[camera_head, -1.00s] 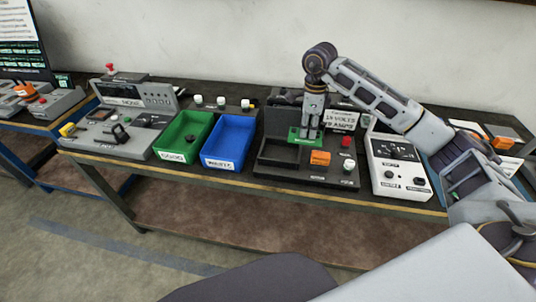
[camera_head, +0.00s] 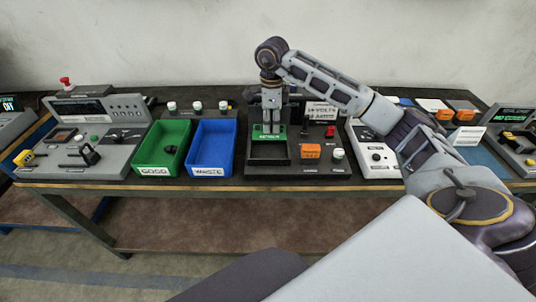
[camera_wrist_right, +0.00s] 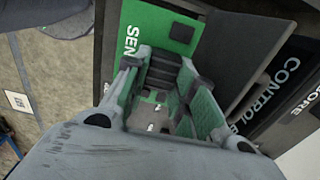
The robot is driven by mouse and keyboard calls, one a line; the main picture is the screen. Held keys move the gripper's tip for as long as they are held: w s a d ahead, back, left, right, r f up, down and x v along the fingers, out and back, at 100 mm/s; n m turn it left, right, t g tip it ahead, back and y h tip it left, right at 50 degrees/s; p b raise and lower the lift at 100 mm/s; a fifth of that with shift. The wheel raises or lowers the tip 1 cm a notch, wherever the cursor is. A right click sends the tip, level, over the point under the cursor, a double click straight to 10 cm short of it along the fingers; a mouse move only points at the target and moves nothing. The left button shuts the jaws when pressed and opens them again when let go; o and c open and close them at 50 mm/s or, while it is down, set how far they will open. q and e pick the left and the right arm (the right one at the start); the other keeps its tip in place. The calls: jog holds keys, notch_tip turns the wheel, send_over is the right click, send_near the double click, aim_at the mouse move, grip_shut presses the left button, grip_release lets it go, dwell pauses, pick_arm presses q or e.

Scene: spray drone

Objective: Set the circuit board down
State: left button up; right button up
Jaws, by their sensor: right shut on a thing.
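My right gripper (camera_head: 270,121) points straight down over the black test station (camera_head: 315,169) and is shut on the green circuit board (camera_head: 265,136). In the right wrist view the board (camera_wrist_right: 155,22) carries white letters starting "SEN" and a dark square chip, and the gripper fingers (camera_wrist_right: 160,85) show in front of it. The board is at the back edge of a dark rectangular recess (camera_head: 268,152). I cannot tell whether it touches the station. My left gripper is out of view.
A blue bin (camera_head: 231,158) labelled WASTE and a green bin (camera_head: 142,160) labelled GOOD stand left of the station. An orange block (camera_head: 311,152), red knob (camera_head: 330,131) and white knob (camera_head: 338,154) sit right of the recess. A white control box (camera_head: 378,170) is further right.

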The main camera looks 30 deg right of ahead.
send_over(271, 151)
jog(key=shift+f, duration=3.15)
jog(key=shift+f, duration=1.9)
jog(key=o, duration=0.8)
jog(key=shift+f, duration=0.1)
jog(key=shift+c, duration=0.2)
jog(key=shift+r, duration=6.15)
